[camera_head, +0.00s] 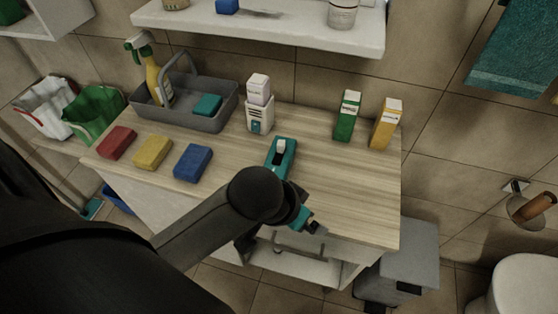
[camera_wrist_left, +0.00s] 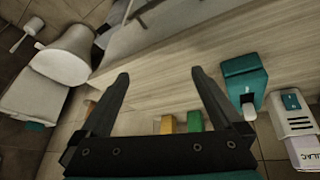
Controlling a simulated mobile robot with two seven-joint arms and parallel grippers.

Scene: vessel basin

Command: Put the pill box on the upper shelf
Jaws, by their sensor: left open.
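No label readable here says pill box, so I cannot tell which item it is. A green carton (camera_head: 348,117) and a yellow carton (camera_head: 386,123) stand upright on the counter's right. A small white box (camera_head: 258,88) sits on a white container with a teal square (camera_head: 261,117) near the wall. A teal item with a white top (camera_head: 281,156) stands mid-counter. The white upper shelf (camera_head: 275,36) runs along the wall above. My left gripper (camera_head: 316,228) is over the counter's front edge; in the left wrist view its fingers (camera_wrist_left: 160,75) are apart and empty.
A grey caddy (camera_head: 212,121) holds a spray bottle (camera_head: 155,77) and a teal block. Red (camera_head: 117,143), yellow (camera_head: 153,152) and blue (camera_head: 193,162) blocks lie at the counter's left. The shelf holds several items. The counter's right front (camera_head: 350,195) is clear.

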